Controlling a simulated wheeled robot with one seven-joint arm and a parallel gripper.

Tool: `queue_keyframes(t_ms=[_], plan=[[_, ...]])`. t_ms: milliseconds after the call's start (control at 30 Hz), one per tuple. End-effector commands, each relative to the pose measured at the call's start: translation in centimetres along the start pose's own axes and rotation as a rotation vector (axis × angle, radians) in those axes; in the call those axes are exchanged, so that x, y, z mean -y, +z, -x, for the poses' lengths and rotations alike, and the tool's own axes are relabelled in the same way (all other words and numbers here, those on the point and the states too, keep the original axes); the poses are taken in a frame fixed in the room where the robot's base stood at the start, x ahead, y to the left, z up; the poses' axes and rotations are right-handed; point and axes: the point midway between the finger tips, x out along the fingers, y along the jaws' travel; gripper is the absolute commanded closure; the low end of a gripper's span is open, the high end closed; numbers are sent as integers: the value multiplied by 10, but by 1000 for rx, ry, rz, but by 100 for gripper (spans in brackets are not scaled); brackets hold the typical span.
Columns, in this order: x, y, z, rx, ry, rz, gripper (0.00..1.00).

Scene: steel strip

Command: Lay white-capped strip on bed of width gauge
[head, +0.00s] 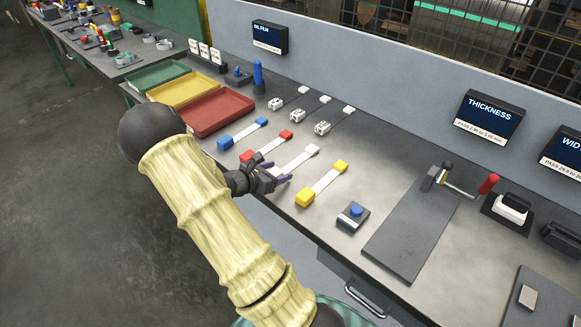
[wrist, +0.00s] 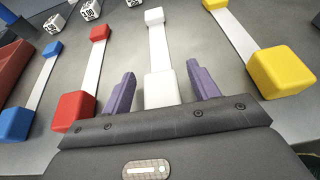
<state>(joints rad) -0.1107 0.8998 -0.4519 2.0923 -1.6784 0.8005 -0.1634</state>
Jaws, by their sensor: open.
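The white-capped strip (head: 297,160) lies on the bench between the red-capped and yellow-capped strips. In the wrist view its near white cap (wrist: 161,92) sits between the two purple fingers of my gripper (wrist: 161,76), with a gap on each side. Its bare band and small far cap (wrist: 154,16) point away. My gripper (head: 279,174) is open at the strip's near end, which it partly hides in the head view. The width display (head: 565,150) is cut off at the right edge. A dark plate (head: 550,309) at the lower right, partly out of view, appears to be the width gauge's bed.
Blue-capped (head: 242,133), red-capped (head: 266,147) and yellow-capped (head: 322,184) strips lie alongside. A blue-button box (head: 353,215) and the thickness gauge plate (head: 408,235) with a red-handled lever (head: 488,184) stand to the right. Green, yellow and red trays (head: 218,112) are at left.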

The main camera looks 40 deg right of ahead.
Motion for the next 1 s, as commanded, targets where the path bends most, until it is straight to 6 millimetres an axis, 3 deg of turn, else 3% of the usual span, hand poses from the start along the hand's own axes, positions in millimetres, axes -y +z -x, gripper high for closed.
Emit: queue_keyframes(t_ms=[100,300,367,1000], plan=[[0,0,0,0,0,0,44],[0,0,0,0,0,0,83],[0,0,0,0,0,0,92],[0,34,14,1,0,-1,92]])
